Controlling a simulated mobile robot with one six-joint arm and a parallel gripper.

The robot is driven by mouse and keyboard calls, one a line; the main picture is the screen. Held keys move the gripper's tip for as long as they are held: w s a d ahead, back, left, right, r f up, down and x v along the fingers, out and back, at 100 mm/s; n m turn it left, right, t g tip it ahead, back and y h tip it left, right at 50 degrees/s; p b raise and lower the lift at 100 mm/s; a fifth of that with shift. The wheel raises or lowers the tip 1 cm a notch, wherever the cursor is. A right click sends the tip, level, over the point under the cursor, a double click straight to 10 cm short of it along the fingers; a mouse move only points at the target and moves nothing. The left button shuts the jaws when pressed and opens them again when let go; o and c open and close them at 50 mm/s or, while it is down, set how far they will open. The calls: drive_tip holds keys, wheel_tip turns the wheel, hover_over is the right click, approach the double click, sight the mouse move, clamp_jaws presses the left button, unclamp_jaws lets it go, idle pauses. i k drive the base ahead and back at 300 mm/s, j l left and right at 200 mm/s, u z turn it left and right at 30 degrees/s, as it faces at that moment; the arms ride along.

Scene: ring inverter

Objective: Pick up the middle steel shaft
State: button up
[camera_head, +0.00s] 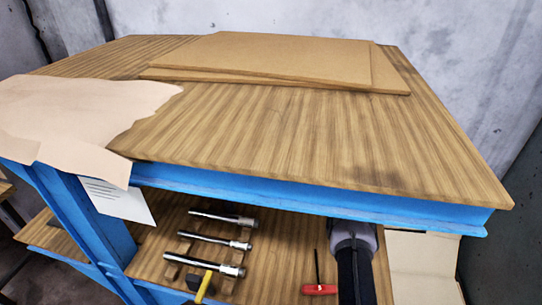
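Three steel shafts lie side by side on the lower shelf of the blue workbench. The middle steel shaft (214,240) lies between the far shaft (223,217) and the near shaft (205,264). All three run roughly left to right, each with a thicker, shiny right end. They appear to rest on small wooden supports. I see no gripper fingers in this view, so I cannot tell where my gripper is relative to the shafts.
The bench top (300,135) with its blue front edge overhangs the shelf (280,245). A yellow-and-black tool (204,285) lies close to the near shaft. A red-handled tool (319,289) and a dark grey-and-black object (354,260) are to the right. Cardboard sheets (280,58) lie on top.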

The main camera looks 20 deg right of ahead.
sight(222, 269)
drive_tip(key=k+j, duration=0.2)
drive_tip(key=k, duration=0.3)
drive_tip(key=k+j, duration=0.15)
drive_tip(key=k, duration=0.3)
drive_tip(key=k+j, duration=0.2)
drive_tip(key=k, duration=0.3)
